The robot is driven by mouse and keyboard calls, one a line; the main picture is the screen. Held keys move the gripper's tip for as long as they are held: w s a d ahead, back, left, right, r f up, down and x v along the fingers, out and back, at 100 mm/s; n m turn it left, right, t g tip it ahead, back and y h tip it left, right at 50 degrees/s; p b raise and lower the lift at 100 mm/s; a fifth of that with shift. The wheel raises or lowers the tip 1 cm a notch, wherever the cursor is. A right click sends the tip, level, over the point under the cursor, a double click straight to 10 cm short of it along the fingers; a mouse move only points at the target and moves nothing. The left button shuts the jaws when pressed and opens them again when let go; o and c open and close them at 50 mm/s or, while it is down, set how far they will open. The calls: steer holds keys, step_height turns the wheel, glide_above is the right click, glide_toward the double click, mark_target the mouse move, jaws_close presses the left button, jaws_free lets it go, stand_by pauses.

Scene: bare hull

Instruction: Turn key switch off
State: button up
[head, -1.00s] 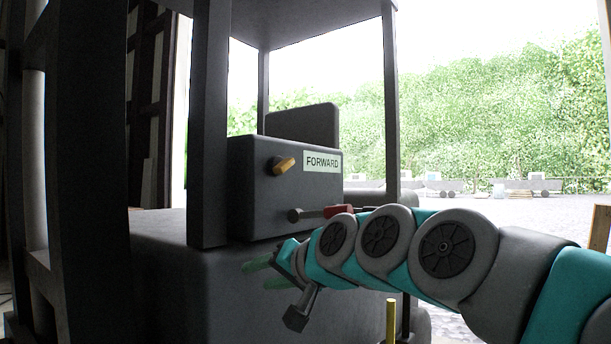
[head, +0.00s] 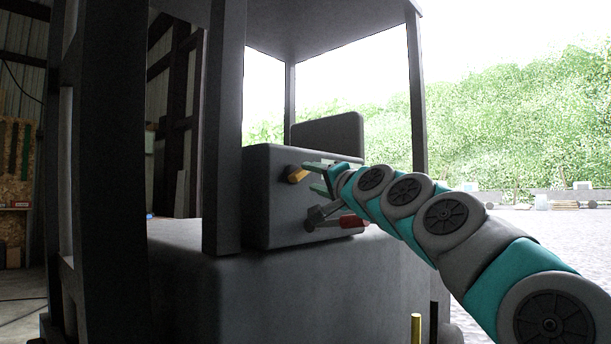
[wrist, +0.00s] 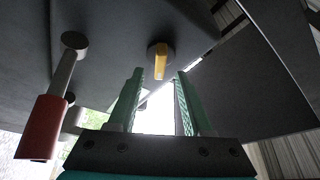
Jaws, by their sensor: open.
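The key switch has a yellow-orange knob (head: 298,174) on the face of a dark grey console (head: 275,215). In the wrist view the knob (wrist: 161,66) is at upper middle, its bar roughly in line with my fingers. My gripper (head: 309,177) is in front of the console at about the knob's height. Its green fingers are apart with nothing between them. In the wrist view the knob lies just beyond the fingertips (wrist: 160,75), about midway between them. I cannot tell whether they touch it.
A lever with a red handle (head: 353,221) sticks out of the console below my gripper; its handle (wrist: 40,127) is at left in the wrist view. A dark post (head: 224,130) stands left of the console. A yellow post (head: 416,328) stands at lower right. Open ground lies right.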

mark_target(302, 175)
steer(key=shift+x, duration=2.1)
steer(key=shift+c, duration=0.2)
jaws_close()
